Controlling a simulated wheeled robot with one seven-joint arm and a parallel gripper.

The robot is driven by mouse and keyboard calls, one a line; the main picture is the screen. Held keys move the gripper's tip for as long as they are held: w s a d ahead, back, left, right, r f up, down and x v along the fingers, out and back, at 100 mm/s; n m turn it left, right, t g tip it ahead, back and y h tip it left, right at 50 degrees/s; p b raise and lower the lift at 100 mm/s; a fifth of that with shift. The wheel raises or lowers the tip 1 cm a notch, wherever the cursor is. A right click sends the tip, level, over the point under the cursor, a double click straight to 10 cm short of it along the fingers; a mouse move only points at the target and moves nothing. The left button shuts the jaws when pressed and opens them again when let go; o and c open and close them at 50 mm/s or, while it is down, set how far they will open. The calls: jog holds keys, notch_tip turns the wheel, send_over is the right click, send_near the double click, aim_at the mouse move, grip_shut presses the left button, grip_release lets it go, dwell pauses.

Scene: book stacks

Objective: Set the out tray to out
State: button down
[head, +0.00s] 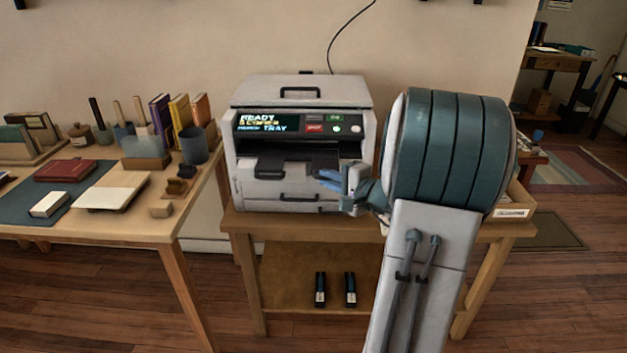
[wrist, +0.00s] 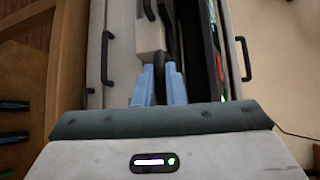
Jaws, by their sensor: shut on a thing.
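The grey machine (head: 300,95) stands on a wooden table. Its lit display (head: 272,123) reads "READY" and "TRAY"; the rest is too small to read for sure. The dark out tray (head: 275,165) lies in the opening below the display. My gripper (head: 325,179) is at the right part of the tray, in front of the machine. In the wrist view, its blue fingertips (wrist: 158,82) are shut on a dark part (wrist: 169,48) at the tray, beside a pale block. The fingers hide the exact contact. How far the tray sticks out is hard to tell.
Drawer handles (head: 298,197) show low on the machine's front, and a lid handle (head: 301,91) on top. A desk (head: 110,235) with books, cups and small blocks stands close at left. Two dark items (head: 335,289) stand on the lower shelf. My arm covers the right side.

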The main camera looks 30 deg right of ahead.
jog(key=shift+s+a+f, duration=0.1)
jog(key=shift+s+f, duration=0.05)
jog(key=c, duration=1.5)
grip_release()
jog(key=shift+s, duration=0.1)
jog(key=v, duration=1.4)
jog(key=s+a+r+n+g+y+p, duration=0.2)
jog(key=a+n+g+p, duration=0.3)
jog(key=a, duration=0.6)
jog(key=s+a+r+n+g+y+p, duration=0.15)
jog(key=a+r+n+g+p, duration=0.3)
jog(key=a, duration=0.65)
jog(key=s+a+r+n+g+h+p, duration=0.1)
jog(key=n+h+p, duration=0.1)
jog(key=s+r+n+g+h+p, duration=0.1)
jog(key=s+r+n+h+p, duration=0.1)
jog(key=h+p, duration=0.1)
jog(key=s+a+r+n+g+h+p, duration=0.1)
jog(key=s+r+n+h+p, duration=0.1)
jog(key=n+h+p, duration=0.1)
jog(key=shift+s+a+r, duration=0.2)
jog(key=shift+a, duration=0.15)
